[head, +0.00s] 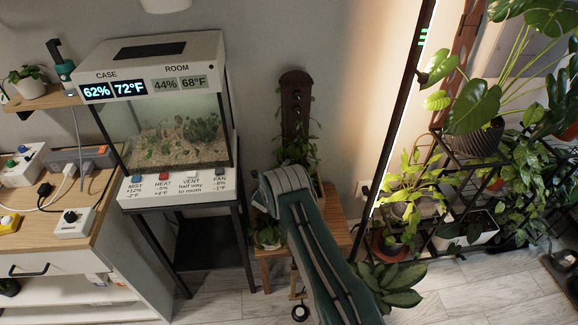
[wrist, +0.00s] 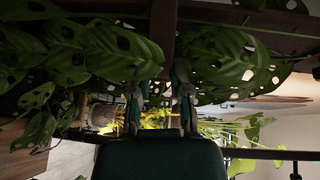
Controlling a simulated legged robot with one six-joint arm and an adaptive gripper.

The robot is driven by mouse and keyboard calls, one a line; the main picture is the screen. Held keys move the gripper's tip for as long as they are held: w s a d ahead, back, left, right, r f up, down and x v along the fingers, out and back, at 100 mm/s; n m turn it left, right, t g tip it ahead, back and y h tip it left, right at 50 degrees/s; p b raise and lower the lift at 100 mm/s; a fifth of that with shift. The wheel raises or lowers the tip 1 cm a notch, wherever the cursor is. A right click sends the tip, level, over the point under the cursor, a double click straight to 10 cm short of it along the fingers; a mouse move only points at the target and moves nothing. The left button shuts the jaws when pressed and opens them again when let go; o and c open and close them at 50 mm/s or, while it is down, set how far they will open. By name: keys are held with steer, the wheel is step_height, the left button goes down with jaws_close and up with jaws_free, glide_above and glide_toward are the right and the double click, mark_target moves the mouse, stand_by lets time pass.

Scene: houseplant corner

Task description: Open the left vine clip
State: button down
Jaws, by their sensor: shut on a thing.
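My gripper (wrist: 160,86) shows in the wrist view with its two fingers rising on either side of the middle. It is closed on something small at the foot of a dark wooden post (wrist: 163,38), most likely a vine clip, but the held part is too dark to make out. Vine leaves with holes (wrist: 105,52) crowd the left of the fingers, and more leaves (wrist: 232,62) hang on the right. I cannot tell a left clip from others.
A glass terrarium (head: 165,130) stands left of my arm in the head view. A low wooden stool (head: 335,232) and a dark wooden board (head: 296,105) are behind the arm. A black plant rack (head: 440,165) with several plants fills the right.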

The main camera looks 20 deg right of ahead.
steer(key=shift+s+a+f+m+g, duration=0.15)
steer(key=shift+f+m+g, duration=0.15)
steer(key=shift+g, duration=0.1)
steer(key=c, duration=0.5)
jaws_free()
steer(key=shift+r, duration=0.1)
steer(key=shift+r, duration=0.1)
step_height(320, 180, up, 10)
steer(key=shift+f, duration=0.1)
